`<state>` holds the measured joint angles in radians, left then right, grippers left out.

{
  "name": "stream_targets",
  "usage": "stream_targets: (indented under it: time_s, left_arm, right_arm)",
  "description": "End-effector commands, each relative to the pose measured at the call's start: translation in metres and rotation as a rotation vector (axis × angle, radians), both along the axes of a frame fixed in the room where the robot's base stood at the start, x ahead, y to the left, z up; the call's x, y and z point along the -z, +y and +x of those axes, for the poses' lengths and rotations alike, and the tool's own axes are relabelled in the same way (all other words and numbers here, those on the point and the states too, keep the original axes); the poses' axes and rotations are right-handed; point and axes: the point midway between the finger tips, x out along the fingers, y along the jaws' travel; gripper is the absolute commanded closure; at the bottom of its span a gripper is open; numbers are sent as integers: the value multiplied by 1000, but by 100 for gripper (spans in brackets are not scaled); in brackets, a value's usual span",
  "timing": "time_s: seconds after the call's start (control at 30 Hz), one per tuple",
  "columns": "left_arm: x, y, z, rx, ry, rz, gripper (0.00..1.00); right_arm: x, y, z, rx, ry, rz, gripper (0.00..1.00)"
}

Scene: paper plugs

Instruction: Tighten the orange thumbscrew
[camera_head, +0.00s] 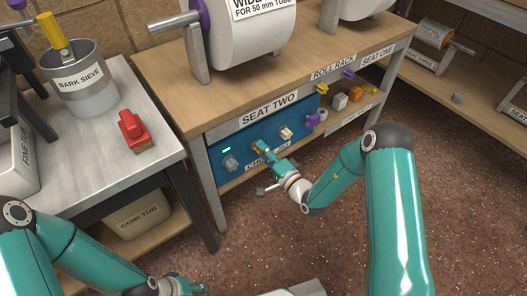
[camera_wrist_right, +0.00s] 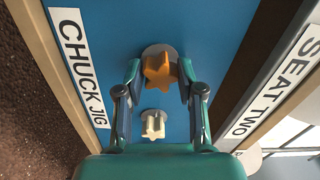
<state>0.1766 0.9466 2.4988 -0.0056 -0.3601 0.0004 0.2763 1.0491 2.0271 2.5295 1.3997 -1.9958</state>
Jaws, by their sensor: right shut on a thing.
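The orange thumbscrew (camera_wrist_right: 158,69) is a star-shaped knob on the blue chuck jig panel (camera_wrist_right: 215,30). In the head view the thumbscrew (camera_head: 258,146) is mostly covered by my right gripper (camera_head: 264,150). My right gripper (camera_wrist_right: 158,75) is shut on the thumbscrew, with one finger on either side of it in the wrist view. A cream star knob (camera_wrist_right: 153,124) sits beside it on the same panel and also shows in the head view (camera_head: 286,132). A grey knob (camera_head: 230,163) is at the panel's left. My left gripper (camera_head: 190,287) is at the bottom edge, too small to read.
The panel hangs under the wooden bench (camera_head: 165,92). A shelf at its right holds several loose coloured knobs (camera_head: 340,101). A red object (camera_head: 133,131) and the bark sieve (camera_head: 83,85) stand on the left table (camera_head: 95,150). The floor in front is clear.

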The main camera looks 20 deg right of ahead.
Motion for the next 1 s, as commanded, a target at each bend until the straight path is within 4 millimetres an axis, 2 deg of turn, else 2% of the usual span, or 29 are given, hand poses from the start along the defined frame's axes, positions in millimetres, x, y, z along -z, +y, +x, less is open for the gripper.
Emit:
stream_targets:
  time_s: [0.17,0.27,1.0]
  left_arm:
    - [-1,0,0,0,0,0,60]
    - [-5,0,0,0,0,0,60]
    - [-50,0,0,0,0,0,60]
  right_arm:
    - [0,-1,0,2,5,12,99]
    - [-1,-1,0,2,30,78,99]
    - [-2,-1,0,4,422,1159,99]
